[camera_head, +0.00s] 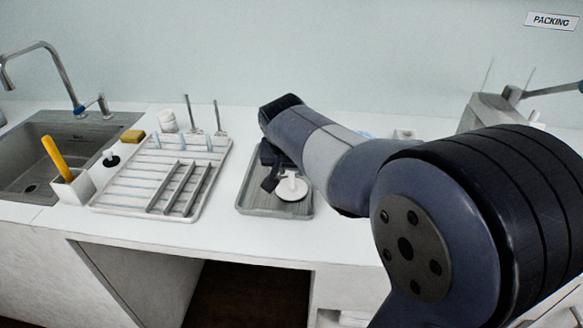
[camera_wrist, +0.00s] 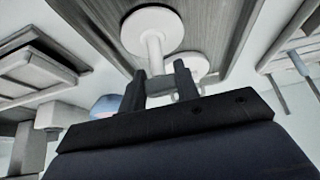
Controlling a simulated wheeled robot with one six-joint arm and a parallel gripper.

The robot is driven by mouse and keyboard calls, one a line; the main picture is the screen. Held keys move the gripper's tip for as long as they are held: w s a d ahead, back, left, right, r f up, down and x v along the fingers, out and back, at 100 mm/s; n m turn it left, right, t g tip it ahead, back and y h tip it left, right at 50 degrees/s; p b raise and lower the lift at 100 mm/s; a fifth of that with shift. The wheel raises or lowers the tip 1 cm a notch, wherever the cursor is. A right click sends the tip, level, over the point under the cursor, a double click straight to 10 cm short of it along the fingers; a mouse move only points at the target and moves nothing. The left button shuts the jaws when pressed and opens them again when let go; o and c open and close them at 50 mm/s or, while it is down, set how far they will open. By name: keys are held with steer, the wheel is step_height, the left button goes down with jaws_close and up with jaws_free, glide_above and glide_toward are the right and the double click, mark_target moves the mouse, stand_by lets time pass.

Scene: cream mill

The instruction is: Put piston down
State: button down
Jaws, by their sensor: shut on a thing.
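A white piston (camera_wrist: 150,40) with a round disc and a thin stem shows in the wrist view, its stem running down between the fingers of my gripper (camera_wrist: 162,85). A second white disc (camera_wrist: 200,65) shows partly behind the right finger. In the head view my gripper (camera_head: 271,180) is low over a grey tray (camera_head: 250,208), and a white piston (camera_head: 291,188) with its disc low and stem upright shows beside the fingers. My gripper is shut on a piston; my arm hides part of the tray, and I cannot tell whether the held piston touches it.
Left of the tray stands a white drying rack (camera_head: 125,190) with slats and upright rods. Further left are a yellow sponge (camera_head: 132,136), a black-based white piece (camera_head: 110,160), a white holder (camera_head: 72,190) with a yellow handle, and a sink (camera_head: 40,160). Clear counter lies between rack and tray.

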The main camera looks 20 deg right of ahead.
steer(key=c, duration=1.1)
jaws_free()
steer(key=shift+f, duration=0.1)
steer(key=shift+o, duration=0.2)
steer(key=p+v, duration=0.1)
steer(key=v, duration=1.1)
